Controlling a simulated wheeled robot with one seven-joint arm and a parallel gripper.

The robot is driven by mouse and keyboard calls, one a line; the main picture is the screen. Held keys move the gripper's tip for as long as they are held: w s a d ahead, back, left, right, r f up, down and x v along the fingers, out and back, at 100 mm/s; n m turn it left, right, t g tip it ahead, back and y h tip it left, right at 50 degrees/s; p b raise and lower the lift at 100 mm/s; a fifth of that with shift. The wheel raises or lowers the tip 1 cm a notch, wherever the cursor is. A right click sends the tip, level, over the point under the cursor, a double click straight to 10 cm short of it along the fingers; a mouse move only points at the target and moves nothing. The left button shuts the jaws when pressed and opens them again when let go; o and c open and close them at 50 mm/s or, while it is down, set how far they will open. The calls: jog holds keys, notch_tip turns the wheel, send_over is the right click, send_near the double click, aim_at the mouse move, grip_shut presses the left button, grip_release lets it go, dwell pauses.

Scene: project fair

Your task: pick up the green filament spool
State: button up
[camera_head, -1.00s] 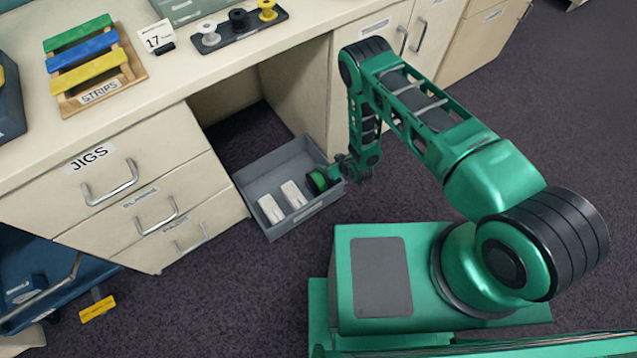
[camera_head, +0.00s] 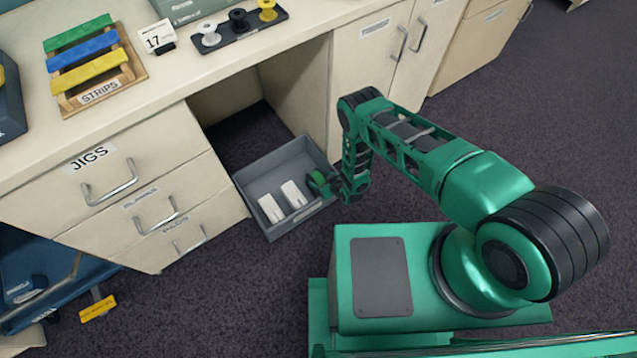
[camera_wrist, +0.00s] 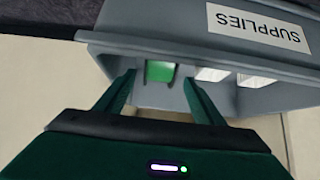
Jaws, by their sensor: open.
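The green filament spool (camera_head: 317,179) is at the right end inside a grey bin (camera_head: 304,217) on the floor, partly hidden by my gripper in the head view. My gripper (camera_head: 326,184) is at the bin's right side, close to the spool. In the wrist view the spool (camera_wrist: 160,71) shows as a green block between and just beyond the two fingertips of my gripper (camera_wrist: 159,78). The fingers are spread, with a visible gap on each side of the spool. I cannot tell exactly how far in depth the fingertips are from it.
Two white boxes (camera_head: 271,208) (camera_head: 293,194) lie in the bin left of the spool. The bin wall carries a SUPPLIES label (camera_wrist: 258,28). The desk drawers (camera_head: 110,190) stand left, a cabinet (camera_head: 368,75) behind. White, black and yellow spools (camera_head: 238,22) stand on the desk.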

aim_at(319, 178)
jog(key=shift+x, duration=2.4)
jog(key=shift+w+r, duration=0.15)
jog(key=c, duration=1.4)
jog(key=shift+r, duration=0.1)
jog(key=shift+c, duration=0.2)
